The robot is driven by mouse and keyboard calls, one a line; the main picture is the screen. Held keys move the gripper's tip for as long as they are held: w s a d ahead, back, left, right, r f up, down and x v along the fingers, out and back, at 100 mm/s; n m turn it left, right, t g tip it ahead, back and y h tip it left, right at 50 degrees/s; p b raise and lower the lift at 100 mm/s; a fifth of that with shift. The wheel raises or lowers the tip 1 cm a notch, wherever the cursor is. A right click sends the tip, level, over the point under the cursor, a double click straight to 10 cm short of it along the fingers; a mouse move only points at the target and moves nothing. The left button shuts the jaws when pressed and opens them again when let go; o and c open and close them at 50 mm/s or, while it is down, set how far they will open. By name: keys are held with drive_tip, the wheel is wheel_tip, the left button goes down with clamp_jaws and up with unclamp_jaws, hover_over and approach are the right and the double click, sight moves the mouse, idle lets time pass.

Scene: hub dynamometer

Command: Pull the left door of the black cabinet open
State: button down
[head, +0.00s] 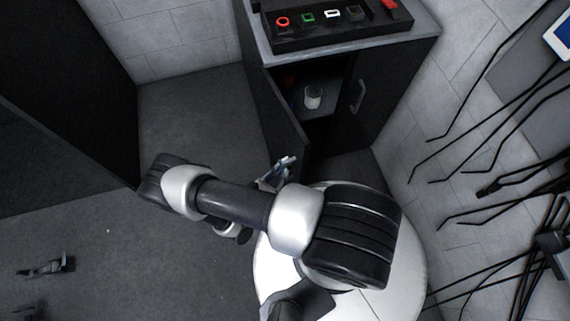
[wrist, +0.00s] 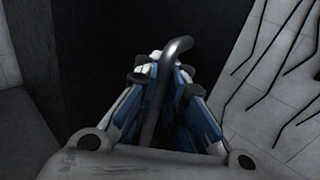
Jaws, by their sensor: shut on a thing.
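The black cabinet (head: 379,85) stands at the top centre of the head view with a grey top. Its left door (head: 276,112) is swung outward, and the inside shows behind it. The right door (head: 372,92), with a metal handle (head: 357,96), looks closed. My gripper (head: 283,170) is at the outer edge of the left door, partly hidden by my arm. In the wrist view my gripper (wrist: 162,100) is shut on the left door's handle (wrist: 176,49), a curved bar between the blue fingers. The dark door panel (wrist: 110,40) fills the background.
A white canister (head: 313,97) stands inside the cabinet. A panel with coloured buttons (head: 320,27) is on top. Black cables or rods (head: 490,110) spread along the wall at right. Open dark floor (head: 190,110) lies left of the cabinet, beside a tall dark panel (head: 70,75).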

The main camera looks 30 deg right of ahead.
drive_tip(key=shift+s+d+f, duration=0.1)
drive_tip(key=shift+s+d, duration=0.1)
drive_tip(key=shift+s, duration=0.15)
drive_tip(key=c, duration=1.9)
unclamp_jaws()
drive_tip(key=shift+s+a, duration=0.1)
drive_tip(key=shift+o, duration=1.2)
drive_tip(key=shift+w, duration=0.2)
drive_tip(key=shift+a, duration=0.15)
drive_tip(key=v, duration=1.2)
drive_tip(key=shift+w, duration=0.1)
